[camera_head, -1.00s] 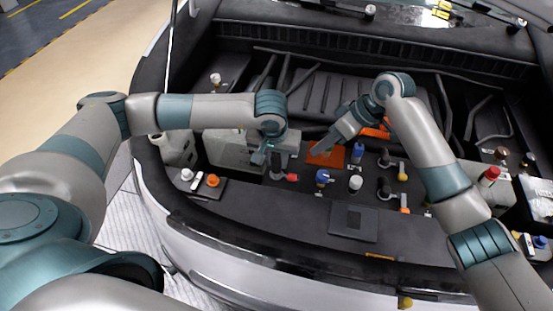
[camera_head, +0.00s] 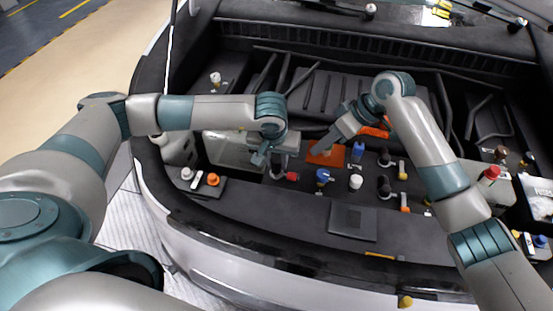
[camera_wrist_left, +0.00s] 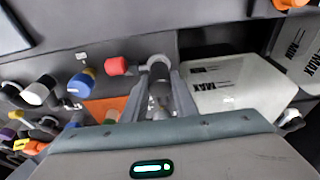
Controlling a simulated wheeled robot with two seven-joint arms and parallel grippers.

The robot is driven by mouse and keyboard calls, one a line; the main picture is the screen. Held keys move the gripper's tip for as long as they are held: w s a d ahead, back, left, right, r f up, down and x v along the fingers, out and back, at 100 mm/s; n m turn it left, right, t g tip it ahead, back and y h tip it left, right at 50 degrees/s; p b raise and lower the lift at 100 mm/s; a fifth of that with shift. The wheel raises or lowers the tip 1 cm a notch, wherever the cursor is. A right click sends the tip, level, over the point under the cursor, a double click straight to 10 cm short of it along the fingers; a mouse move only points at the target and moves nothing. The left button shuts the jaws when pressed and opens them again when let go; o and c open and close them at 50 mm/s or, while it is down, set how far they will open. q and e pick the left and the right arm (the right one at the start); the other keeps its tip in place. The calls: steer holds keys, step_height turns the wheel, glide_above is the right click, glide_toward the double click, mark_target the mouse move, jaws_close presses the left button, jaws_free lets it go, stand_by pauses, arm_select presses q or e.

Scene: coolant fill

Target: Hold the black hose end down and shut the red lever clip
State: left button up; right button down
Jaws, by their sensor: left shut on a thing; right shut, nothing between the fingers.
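The black hose end (camera_wrist_left: 158,70) stands between the fingers of my left gripper (camera_wrist_left: 166,98) in the left wrist view. That gripper (camera_head: 262,159) is shut on it; in the head view its fingers and wrist hide most of the hose end (camera_head: 276,174). The red lever clip (camera_head: 292,176) sticks out sideways just right of the hose end; it also shows in the left wrist view (camera_wrist_left: 116,66), left of the fingers. My right gripper (camera_head: 319,150) is shut and empty above the orange panel, behind and right of the red clip, apart from it.
The orange panel (camera_head: 328,160) lies right of the hose end. A blue cap (camera_head: 322,175), a white cap (camera_head: 356,182) and other black fittings (camera_head: 384,187) stand close to the right. The pale MIN/MAX tank (camera_head: 225,150) is at left. The front ledge has bare room.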

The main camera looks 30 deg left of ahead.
mark_target(293, 175)
arm_select(q)
steer(key=shift+f, duration=1.05)
arm_select(e)
steer(key=shift+s, duration=0.1)
stand_by(0.5)
arm_select(q)
steer(key=shift+f, duration=0.1)
arm_select(e)
steer(key=shift+a+f, duration=0.1)
stand_by(1.2)
steer(key=shift+x, duration=4.8)
steer(key=shift+f, duration=0.1)
